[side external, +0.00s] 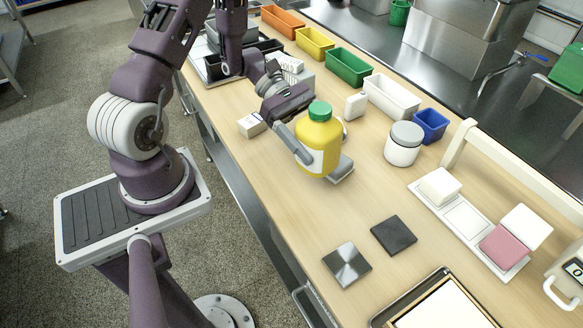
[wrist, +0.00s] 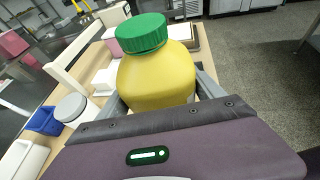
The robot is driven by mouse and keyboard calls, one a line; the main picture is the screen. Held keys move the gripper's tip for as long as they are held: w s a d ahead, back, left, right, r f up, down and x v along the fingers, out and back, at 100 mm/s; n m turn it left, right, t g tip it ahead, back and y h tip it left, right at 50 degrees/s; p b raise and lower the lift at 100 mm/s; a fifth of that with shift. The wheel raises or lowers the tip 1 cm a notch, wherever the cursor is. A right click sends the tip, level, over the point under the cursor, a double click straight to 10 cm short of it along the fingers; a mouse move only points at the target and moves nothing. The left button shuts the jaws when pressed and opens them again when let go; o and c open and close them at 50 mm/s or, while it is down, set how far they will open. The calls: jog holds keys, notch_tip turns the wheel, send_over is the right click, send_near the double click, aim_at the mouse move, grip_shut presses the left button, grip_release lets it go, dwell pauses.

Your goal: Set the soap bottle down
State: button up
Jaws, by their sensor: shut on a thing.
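The soap bottle (side external: 319,137) is yellow with a green cap and a pale label, and it is upright in the side external view. My gripper (side external: 318,152) is shut around its body, one finger on each side. In the wrist view the bottle (wrist: 158,75) fills the middle, between my fingers (wrist: 160,97). Its lower part is hidden there by my gripper's housing. A grey flat piece (side external: 341,169) shows beside the bottle's base. I cannot tell whether the bottle's base touches the table (side external: 290,215).
Coloured bins, including a green one (side external: 348,67) and a blue one (side external: 430,125), line the back. A dark tile (side external: 393,235) and a metallic tile (side external: 347,264) lie in front. Bare wood lies between.

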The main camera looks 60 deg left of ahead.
jog(key=s+a+n+t, duration=0.2)
jog(key=s+a, duration=0.1)
jog(key=a, duration=0.8)
jog(key=shift+t+y, duration=0.3)
jog(key=shift+y, duration=0.1)
jog(key=f, duration=0.6)
jog(key=a+f, duration=0.1)
jog(key=f, duration=0.3)
jog(key=shift+s, duration=0.1)
jog(key=o, duration=2.1)
jog(key=shift+f, duration=0.1)
